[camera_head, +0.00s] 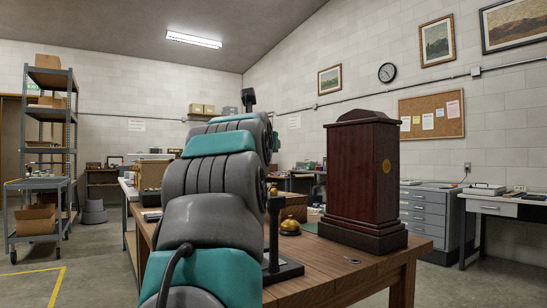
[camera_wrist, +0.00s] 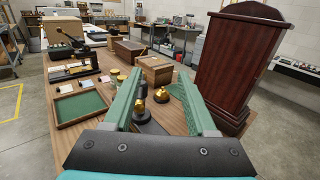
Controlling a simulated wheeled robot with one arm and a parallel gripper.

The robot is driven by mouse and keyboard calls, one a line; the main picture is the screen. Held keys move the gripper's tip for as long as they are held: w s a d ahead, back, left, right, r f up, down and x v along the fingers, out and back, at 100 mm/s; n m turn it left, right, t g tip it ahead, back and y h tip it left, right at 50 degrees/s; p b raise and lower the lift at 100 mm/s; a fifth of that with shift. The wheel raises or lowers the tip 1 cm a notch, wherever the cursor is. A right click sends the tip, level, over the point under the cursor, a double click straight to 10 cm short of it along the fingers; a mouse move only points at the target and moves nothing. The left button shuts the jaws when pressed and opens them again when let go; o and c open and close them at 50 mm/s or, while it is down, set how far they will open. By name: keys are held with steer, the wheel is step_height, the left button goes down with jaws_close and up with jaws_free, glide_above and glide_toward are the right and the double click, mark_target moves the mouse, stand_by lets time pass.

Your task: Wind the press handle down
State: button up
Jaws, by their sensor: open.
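In the wrist view, a black machine with a lever-like arm on top and a long base (camera_wrist: 76,68) stands at the left of the wooden table; it looks like a press, but I cannot tell surely. A second dark-based fitting with a brass part (camera_wrist: 141,108) sits between and below my fingers; its black base (camera_head: 284,270) and upright post also show in the head view. My gripper (camera_wrist: 160,76) is open, with its two green fingers apart and nothing visibly held. I cannot tell whether it touches anything. My arm hides much of the table in the head view.
A tall dark wooden case (camera_head: 362,180) stands close on the right, also in the wrist view (camera_wrist: 235,60). A brass bell (camera_head: 290,226) and a wooden box (camera_wrist: 155,70) are on the table. A green-lined tray (camera_wrist: 82,106) lies at left. Shelving (camera_head: 48,140) stands far left.

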steer(key=s+d+b, duration=0.1)
steer(key=s+d, duration=0.1)
steer(key=s, duration=0.5)
steer(key=shift+s+r+b, duration=0.35)
steer(key=shift+d+r, duration=0.1)
